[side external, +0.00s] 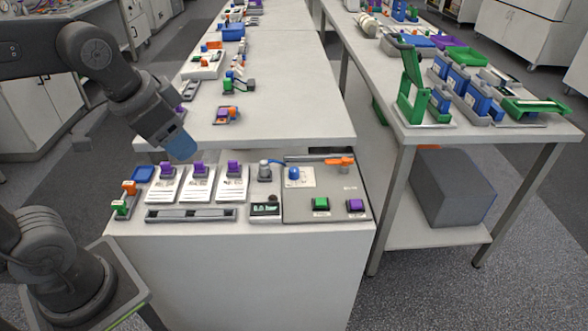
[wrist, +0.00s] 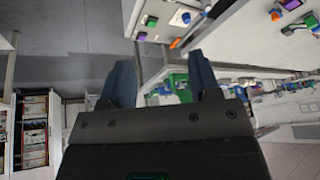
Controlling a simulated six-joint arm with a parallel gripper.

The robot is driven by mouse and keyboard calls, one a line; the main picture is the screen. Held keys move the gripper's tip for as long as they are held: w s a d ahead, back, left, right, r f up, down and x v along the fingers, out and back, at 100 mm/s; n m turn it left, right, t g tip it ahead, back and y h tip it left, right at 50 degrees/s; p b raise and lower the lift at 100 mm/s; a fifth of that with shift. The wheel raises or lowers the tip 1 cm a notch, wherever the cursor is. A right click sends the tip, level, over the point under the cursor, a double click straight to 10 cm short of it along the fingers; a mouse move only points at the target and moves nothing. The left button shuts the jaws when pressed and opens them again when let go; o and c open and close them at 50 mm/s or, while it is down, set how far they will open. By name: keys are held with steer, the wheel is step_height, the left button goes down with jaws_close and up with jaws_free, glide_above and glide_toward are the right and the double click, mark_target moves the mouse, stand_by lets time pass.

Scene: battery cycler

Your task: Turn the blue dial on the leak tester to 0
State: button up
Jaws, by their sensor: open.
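The blue dial (side external: 294,173) sits on a white scale plate on the grey panel of what appears to be the leak tester (side external: 335,185), at the right of the front bench. It also shows small near the top of the wrist view (wrist: 186,18). Its pointer setting is too small to read. My gripper (side external: 181,150) is above the left part of the bench, well to the left of the dial and apart from it. In the wrist view my gripper (wrist: 161,80) has its two blue fingers spread, with nothing between them.
The panel also carries an orange-ended lever (side external: 340,161), a green button (side external: 320,204) and a purple button (side external: 355,205). A small display unit (side external: 265,208) stands left of it. A raised worktop (side external: 270,125) is behind.

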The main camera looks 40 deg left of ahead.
steer(key=w+r+m+g, duration=0.1)
steer(key=w+m, duration=0.4)
steer(key=w, duration=0.5)
steer(key=m+g, duration=0.4)
steer(key=m, duration=0.9)
glide_above(294, 169)
step_height(294, 169, down, 17)
step_height(294, 169, down, 14)
steer(key=shift+r, duration=0.15)
steer(key=shift+c, duration=0.4)
steer(key=c, duration=0.9)
steer(key=shift+o, duration=0.2)
